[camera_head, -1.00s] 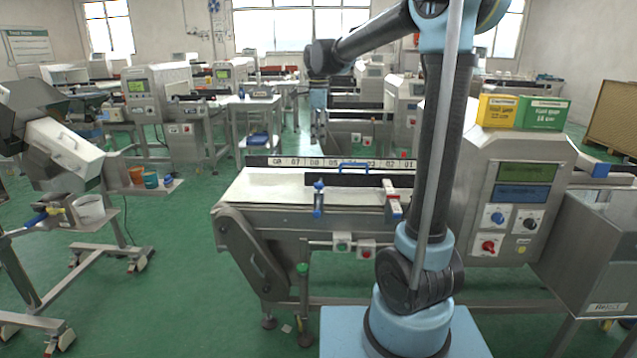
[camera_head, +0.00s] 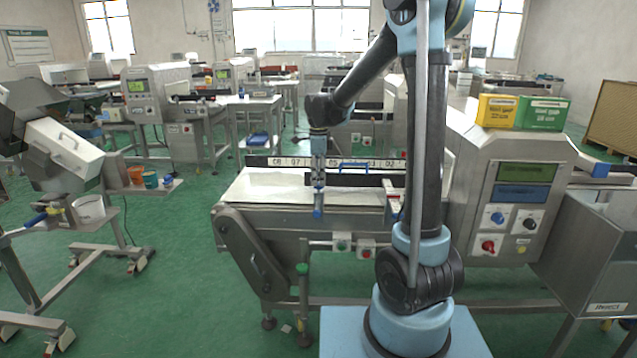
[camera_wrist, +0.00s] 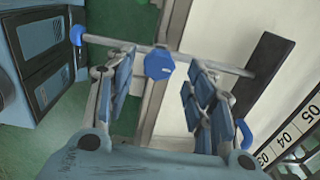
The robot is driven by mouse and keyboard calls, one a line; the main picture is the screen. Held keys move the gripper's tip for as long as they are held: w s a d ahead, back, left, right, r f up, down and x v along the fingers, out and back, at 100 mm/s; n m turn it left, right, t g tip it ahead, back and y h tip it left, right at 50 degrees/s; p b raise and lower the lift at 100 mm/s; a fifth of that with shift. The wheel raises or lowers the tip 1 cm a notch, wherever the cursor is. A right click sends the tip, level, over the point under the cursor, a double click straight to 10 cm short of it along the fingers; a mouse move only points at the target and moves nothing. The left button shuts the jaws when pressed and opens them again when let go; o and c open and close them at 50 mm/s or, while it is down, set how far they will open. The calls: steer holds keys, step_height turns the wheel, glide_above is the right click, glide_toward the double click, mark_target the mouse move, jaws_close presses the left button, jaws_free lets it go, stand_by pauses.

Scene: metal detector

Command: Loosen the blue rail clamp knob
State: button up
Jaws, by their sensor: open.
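In the wrist view the blue rail clamp knob (camera_wrist: 159,64) is a faceted blue head on a thin grey cross rod (camera_wrist: 215,65). The rod ends in a blue cap (camera_wrist: 76,36) at the left and meets the black guide rail (camera_wrist: 265,70) at the right. My gripper (camera_wrist: 160,78) is open, one finger on each side of the knob, with gaps showing on both sides. In the head view my gripper (camera_head: 318,172) points down over the conveyor's front edge and hides the knob; the blue rod end (camera_head: 318,211) shows just below it.
The pale conveyor belt (camera_head: 265,187) lies under the rail, with a numbered strip (camera_head: 290,162) behind. The detector housing (camera_head: 475,175) stands further right.

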steer(key=shift+f, duration=1)
steer(key=shift+c, duration=0.6)
steer(key=c, duration=1)
steer(key=shift+o, duration=0.2)
